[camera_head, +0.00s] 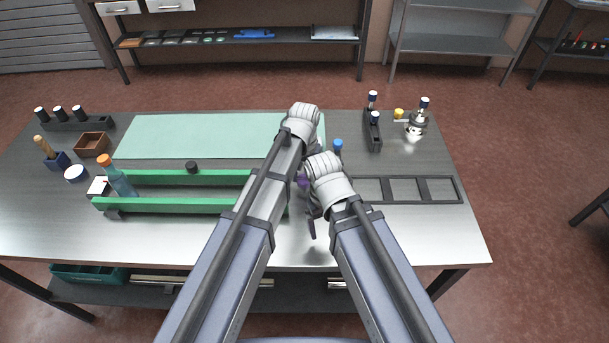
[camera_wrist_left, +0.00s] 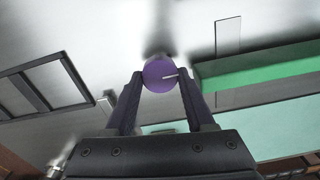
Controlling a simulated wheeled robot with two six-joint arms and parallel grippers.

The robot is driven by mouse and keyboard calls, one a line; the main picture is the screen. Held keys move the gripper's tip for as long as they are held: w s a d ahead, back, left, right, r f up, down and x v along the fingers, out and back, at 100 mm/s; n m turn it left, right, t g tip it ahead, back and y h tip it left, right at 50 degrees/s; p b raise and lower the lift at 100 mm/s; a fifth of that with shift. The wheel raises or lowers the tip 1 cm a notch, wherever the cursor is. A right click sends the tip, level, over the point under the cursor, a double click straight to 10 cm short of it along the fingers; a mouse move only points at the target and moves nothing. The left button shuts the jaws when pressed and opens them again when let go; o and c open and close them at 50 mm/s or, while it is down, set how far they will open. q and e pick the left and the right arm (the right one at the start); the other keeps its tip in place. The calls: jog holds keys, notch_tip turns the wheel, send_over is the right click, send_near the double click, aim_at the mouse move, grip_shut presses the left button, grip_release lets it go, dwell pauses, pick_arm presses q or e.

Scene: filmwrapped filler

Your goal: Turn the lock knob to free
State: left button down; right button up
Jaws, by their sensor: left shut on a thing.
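A round purple knob (camera_wrist_left: 158,76) with a short white pointer line sits between the two dark fingers of my left gripper (camera_wrist_left: 160,80) in the left wrist view. The fingers are shut on its sides. The pointer line points to the right in that view. In the head view only a small piece of the purple knob (camera_head: 303,182) shows between my two forearms, right of the green rails. My left arm hides most of that spot. My right gripper (camera_head: 312,224) is partly seen as dark parts below its wrist; its jaws are unclear.
Green rails (camera_head: 165,206) lie left of my arms, with a bottle (camera_head: 118,180) at their left end. A pale green mat (camera_head: 200,136) lies behind. A black divided frame (camera_head: 425,178) and a black block with capped pegs (camera_head: 373,135) are at right. The right front tabletop is clear.

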aim_at(304, 178)
pick_arm(q)
jog(key=shift+c, duration=1.3)
grip_release()
jog(key=shift+r, duration=0.1)
pick_arm(e)
jog(key=shift+r, duration=0.1)
pick_arm(q)
notch_tip(304, 178, up, 8)
jog(key=p, duration=0.8)
jog(key=shift+f, duration=0.2)
pick_arm(e)
notch_tip(304, 178, up, 8)
jog(key=shift+f, duration=0.2)
pick_arm(q)
jog(key=shift+f, duration=0.15)
pick_arm(e)
jog(key=shift+f, duration=0.15)
pick_arm(q)
notch_tip(304, 178, down, 8)
jog(key=b, duration=0.8)
jog(key=shift+r, duration=0.2)
pick_arm(e)
notch_tip(304, 178, down, 8)
jog(key=shift+r, duration=0.2)
pick_arm(q)
jog(key=shift+r, duration=0.1)
pick_arm(e)
jog(key=shift+r, duration=0.1)
